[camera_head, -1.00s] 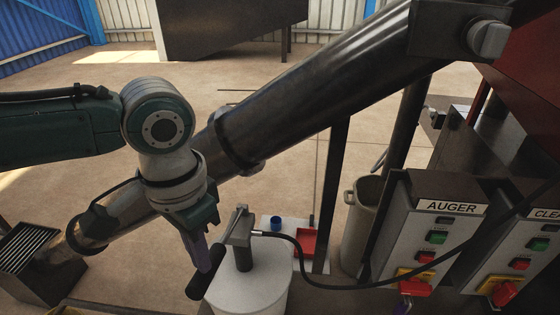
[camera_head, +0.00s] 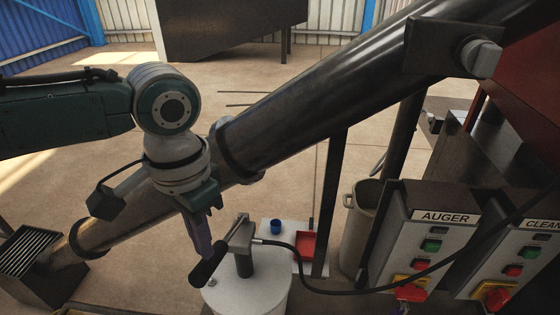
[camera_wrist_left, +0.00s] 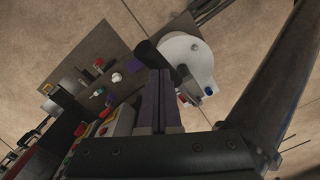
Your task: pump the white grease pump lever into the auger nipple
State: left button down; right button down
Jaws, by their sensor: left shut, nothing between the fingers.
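The white grease pump (camera_head: 240,297) is a drum at bottom centre with a grey metal head. Its lever (camera_head: 208,268) has a black grip and slants down to the left from the head. My left gripper (camera_head: 203,252) points down with shut, empty purple fingers, its tips at the grip. Whether they touch it is unclear. In the left wrist view the fingers (camera_wrist_left: 154,78) end close to the black grip, beside the drum (camera_wrist_left: 181,50). A black hose leaves the pump head to the right. The auger tube (camera_head: 320,95) slopes across; I cannot make out its nipple. My right gripper is out of view.
A beige bin (camera_head: 360,235) and the AUGER control box (camera_head: 425,250) stand further right. The auger tube runs close behind my left wrist. A grated box (camera_head: 30,255) is at left.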

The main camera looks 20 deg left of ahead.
aim_at(201, 288)
pick_arm(q)
jog(key=shift+s+d+f+b, duration=0.2)
jog(key=shift+s+f, duration=0.35)
jog(key=shift+f, duration=0.5)
jog(key=shift+s+d+f+b, duration=0.1)
jog(key=shift+s+f+b, duration=0.2)
jog(key=shift+s+f, duration=0.55)
jog(key=shift+s+d+f+b, duration=0.1)
jog(key=shift+s+f+b, duration=0.2)
jog(key=shift+f, duration=1.1)
jog(key=w+r+p, duration=0.1)
jog(key=r, duration=0.1)
jog(key=w+r+p, duration=0.1)
jog(key=r+p, duration=0.1)
jog(key=w+r+p, duration=0.1)
jog(key=r+p, duration=0.1)
jog(key=r, duration=0.1)
jog(key=shift+w+a, duration=0.25)
jog(key=shift+a, duration=0.15)
jog(key=shift+f, duration=0.1)
